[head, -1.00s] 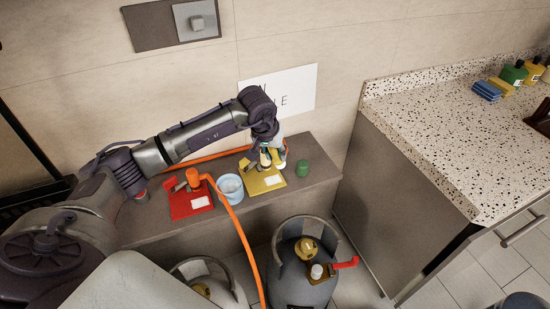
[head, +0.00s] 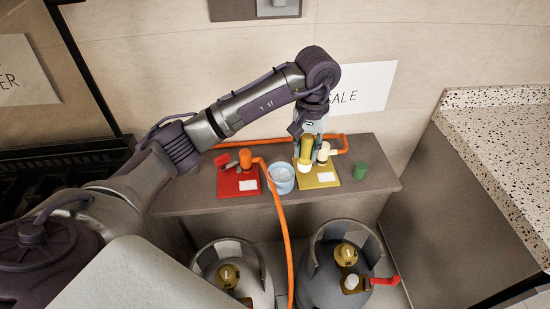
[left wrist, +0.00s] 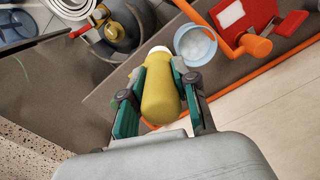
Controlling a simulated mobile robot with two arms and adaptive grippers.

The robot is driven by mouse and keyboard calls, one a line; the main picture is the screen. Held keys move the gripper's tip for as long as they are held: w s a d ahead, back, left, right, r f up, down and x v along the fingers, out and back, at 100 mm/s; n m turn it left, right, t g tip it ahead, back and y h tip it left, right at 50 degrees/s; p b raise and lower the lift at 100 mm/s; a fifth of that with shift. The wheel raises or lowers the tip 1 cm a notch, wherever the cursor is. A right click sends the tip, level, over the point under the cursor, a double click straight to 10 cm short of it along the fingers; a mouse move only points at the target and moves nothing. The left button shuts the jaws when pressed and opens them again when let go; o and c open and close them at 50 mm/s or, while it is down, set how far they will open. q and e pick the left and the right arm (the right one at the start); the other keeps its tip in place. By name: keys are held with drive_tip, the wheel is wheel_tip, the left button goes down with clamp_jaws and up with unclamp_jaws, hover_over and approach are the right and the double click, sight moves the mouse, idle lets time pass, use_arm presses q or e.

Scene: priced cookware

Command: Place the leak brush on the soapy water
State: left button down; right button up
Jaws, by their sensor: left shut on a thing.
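The leak brush (head: 306,150) has a yellow handle and a white tip, and shows in the left wrist view (left wrist: 160,101) between green fingers. My left gripper (head: 309,133) is shut on its handle and holds it tip down, in front of the yellow plate (head: 326,179). I cannot tell if the tip touches the plate. The soapy water is a pale blue tub (head: 281,187) with white foam, just left of the brush in the head view. In the left wrist view the tub (left wrist: 180,50) is just beyond the tip, apart from it. My right gripper is not in view.
A red plate (head: 238,183) with an orange fitting stands left of the tub. An orange hose (head: 284,232) runs close past the tub. Gas cylinders (head: 344,264) stand below in front.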

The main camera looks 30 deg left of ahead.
use_arm(q)
drive_tip(key=a+f+p, duration=0.1)
drive_tip(key=a+f, duration=0.1)
drive_tip(key=a+f+p, duration=0.1)
drive_tip(key=a+f, duration=0.1)
drive_tip(key=f, duration=0.1)
drive_tip(key=w+a+f+p, duration=0.1)
drive_tip(key=a+f, duration=0.2)
drive_tip(key=shift+f, duration=0.2)
drive_tip(key=shift+a+f, duration=0.1)
drive_tip(key=shift+f, duration=0.1)
drive_tip(key=c, duration=0.9)
unclamp_jaws()
drive_tip(key=shift+r, duration=0.1)
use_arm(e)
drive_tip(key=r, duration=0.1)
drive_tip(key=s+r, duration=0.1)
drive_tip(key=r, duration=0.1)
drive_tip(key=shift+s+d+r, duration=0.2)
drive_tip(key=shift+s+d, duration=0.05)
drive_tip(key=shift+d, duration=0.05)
use_arm(q)
drive_tip(key=shift+s, duration=0.1)
